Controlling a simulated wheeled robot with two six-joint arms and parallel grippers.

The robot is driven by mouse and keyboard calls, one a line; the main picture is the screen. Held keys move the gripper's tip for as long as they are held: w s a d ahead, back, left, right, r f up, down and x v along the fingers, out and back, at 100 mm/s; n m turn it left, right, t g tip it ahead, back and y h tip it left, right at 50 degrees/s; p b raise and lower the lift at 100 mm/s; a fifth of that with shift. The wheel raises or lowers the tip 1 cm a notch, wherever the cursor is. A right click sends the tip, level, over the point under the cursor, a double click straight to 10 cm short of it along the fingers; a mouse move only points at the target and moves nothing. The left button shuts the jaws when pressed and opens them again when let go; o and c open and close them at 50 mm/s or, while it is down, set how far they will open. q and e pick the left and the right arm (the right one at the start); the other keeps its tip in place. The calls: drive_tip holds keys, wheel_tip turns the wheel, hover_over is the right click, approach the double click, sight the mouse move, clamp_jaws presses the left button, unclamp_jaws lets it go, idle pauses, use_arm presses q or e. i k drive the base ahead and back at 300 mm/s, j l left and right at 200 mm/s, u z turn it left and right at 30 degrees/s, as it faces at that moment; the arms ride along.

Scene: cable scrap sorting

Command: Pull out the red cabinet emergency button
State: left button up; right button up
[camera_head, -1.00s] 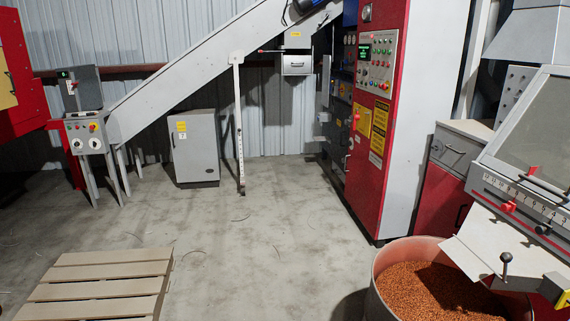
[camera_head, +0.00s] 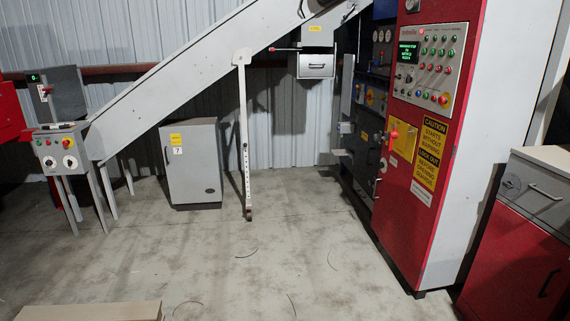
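The tall red cabinet (camera_head: 408,215) stands right of centre, with a white side panel. Lower down, a yellow plate with a red knob (camera_head: 395,135) sits beside yellow caution signs. Which of these red controls is the emergency button, and whether it is pushed in, I cannot tell. Neither of my grippers is in view.
A pallet (camera_head: 90,311) lies at the bottom left. A grey control stand (camera_head: 62,150) and a grey cabinet (camera_head: 194,165) stand at left, with a conveyor (camera_head: 165,85) and its support post.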

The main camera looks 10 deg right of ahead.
sight(441, 100)
drive_tip(key=i+z, duration=0.15)
drive_tip(key=i, duration=0.7)
drive_tip(key=i+j+z, duration=0.15)
drive_tip(key=i, duration=0.7)
drive_tip(key=i+l+z, duration=0.1)
drive_tip(key=i+z, duration=0.2)
drive_tip(key=i, duration=0.45)
drive_tip(key=i+z, duration=0.25)
drive_tip(key=i, duration=0.55)
